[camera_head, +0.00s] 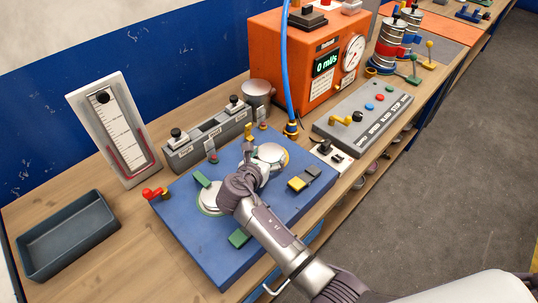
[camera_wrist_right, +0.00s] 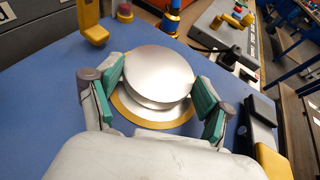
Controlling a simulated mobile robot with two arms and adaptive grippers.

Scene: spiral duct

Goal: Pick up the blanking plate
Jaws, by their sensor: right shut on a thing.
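The blanking plate, which I take to be the round silver disc (camera_wrist_right: 158,72), is between the green-padded fingers of my right gripper (camera_wrist_right: 158,90) in the right wrist view. The gripper is shut on it, one finger at each side. The disc lies over a gold-edged round seat (camera_wrist_right: 128,112); I cannot tell whether it is clear of the seat. In the head view, the disc (camera_head: 270,152) shows beyond my right gripper (camera_head: 264,165), on the far side of the blue board (camera_head: 190,237). My left gripper is not in view.
Yellow and dark blocks (camera_head: 299,183) sit right of the disc. An orange meter box (camera_head: 290,65) with a blue hose (camera_head: 284,70) stands behind. An empty dark tray (camera_head: 68,238) is at left.

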